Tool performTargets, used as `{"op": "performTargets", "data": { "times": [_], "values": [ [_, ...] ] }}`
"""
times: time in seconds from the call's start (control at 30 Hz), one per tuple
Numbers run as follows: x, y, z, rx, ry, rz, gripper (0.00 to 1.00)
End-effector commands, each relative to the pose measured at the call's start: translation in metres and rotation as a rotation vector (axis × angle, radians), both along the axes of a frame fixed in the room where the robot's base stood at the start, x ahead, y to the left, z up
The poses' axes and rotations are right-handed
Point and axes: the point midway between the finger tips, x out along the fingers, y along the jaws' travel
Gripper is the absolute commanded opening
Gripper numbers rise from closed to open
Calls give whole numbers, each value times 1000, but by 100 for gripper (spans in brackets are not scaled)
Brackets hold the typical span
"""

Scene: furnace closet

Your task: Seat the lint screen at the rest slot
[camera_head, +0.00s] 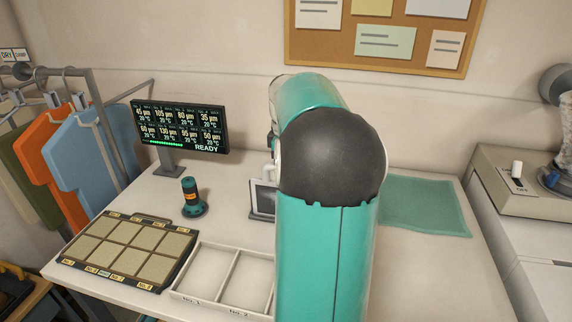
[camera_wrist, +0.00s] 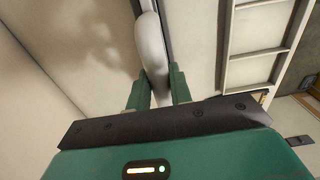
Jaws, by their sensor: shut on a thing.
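My gripper (camera_wrist: 158,82) has two green fingers, shut on a pale, rounded handle-like part in the wrist view. I take this to be the lint screen (camera_wrist: 151,50); a dark edge runs up beside it. In the head view, a grey panel with a pale frame (camera_head: 262,199) shows low over the table beside my arm, its right part hidden. It appears to be the same screen. My arm hides the gripper in the head view. I cannot make out a marked rest slot.
On the table (camera_head: 225,228) are a white compartment tray (camera_head: 234,268), a grid of beige panels (camera_head: 128,250), a dark green cylinder (camera_head: 191,199), a display reading READY (camera_head: 181,128) and a green mat (camera_head: 425,205). Shirts (camera_head: 95,150) hang at left. A machine (camera_head: 520,185) stands right.

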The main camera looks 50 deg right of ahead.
Motion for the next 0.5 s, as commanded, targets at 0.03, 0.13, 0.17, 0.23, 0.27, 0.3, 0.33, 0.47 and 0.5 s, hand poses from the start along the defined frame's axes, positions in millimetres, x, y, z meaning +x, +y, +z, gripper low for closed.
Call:
{"op": "performTargets", "data": {
  "times": [0.03, 0.13, 0.17, 0.23, 0.27, 0.3, 0.33, 0.47, 0.5],
  "values": [
    [0, 0, -1, 0, 0, 0, 0],
    [0, 0, -1, 0, 0, 0, 41],
    [0, 0, -1, 0, 0, 0, 46],
    [0, 0, -1, 0, 0, 0, 46],
    [0, 0, -1, 0, 0, 0, 46],
    [0, 0, -1, 0, 0, 0, 46],
    [0, 0, -1, 0, 0, 0, 46],
    [0, 0, 0, 0, 0, 0, 46],
    [0, 0, 2, 0, 0, 0, 46]
  ]
}}
